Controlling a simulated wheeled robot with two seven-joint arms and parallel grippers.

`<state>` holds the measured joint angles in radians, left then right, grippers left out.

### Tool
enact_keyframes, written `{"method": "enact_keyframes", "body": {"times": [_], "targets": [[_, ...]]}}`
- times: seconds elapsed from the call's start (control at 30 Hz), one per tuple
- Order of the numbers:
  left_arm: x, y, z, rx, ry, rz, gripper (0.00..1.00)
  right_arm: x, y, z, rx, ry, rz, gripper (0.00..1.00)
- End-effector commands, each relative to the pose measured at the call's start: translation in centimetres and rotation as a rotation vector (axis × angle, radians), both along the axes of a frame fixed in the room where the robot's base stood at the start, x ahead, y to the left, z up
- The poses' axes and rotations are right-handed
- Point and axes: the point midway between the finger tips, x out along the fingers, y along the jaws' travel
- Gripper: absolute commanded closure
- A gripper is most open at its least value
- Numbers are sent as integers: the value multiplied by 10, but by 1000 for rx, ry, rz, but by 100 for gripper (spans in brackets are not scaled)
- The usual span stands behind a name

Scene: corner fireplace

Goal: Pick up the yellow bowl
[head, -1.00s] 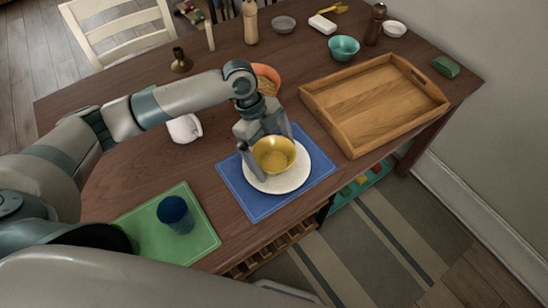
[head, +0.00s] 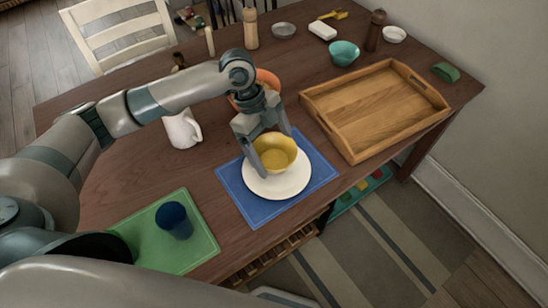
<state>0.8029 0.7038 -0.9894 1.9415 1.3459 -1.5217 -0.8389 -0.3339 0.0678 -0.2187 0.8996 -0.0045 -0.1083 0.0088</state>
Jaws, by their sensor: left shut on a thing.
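The yellow bowl (head: 279,159) is in the middle of the head view, over the white plate (head: 277,188) on the blue placemat (head: 257,214). More of the plate's near part shows below the bowl, so the bowl appears raised a little. My left gripper (head: 270,152) comes down from behind and is shut on the bowl, with one finger at its left side. The bowl looks about upright. The far side of the bowl and plate is partly hidden by the gripper. My right gripper is not in view.
A wooden tray (head: 375,106) stands to the right of the placemat. A white pitcher (head: 182,131) and an orange bowl (head: 268,77) stand near my left arm. A blue cup (head: 174,220) is on a green placemat (head: 143,240). A teal bowl (head: 344,53) is farther back.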

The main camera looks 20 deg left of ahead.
Motion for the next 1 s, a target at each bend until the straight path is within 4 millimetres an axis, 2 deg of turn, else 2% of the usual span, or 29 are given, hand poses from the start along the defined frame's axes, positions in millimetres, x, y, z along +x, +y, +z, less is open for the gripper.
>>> {"method": "enact_keyframes", "body": {"times": [0.1,0.4,0.7,1.0], "targets": [[-12,-13,13,-2,-4,-6,42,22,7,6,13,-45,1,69],[-54,-53,48,-2,-4,-7,42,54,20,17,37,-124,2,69],[-80,-77,70,-1,-2,-2,42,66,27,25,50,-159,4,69],[-85,-81,74,0,-1,0,42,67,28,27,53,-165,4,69]]}}
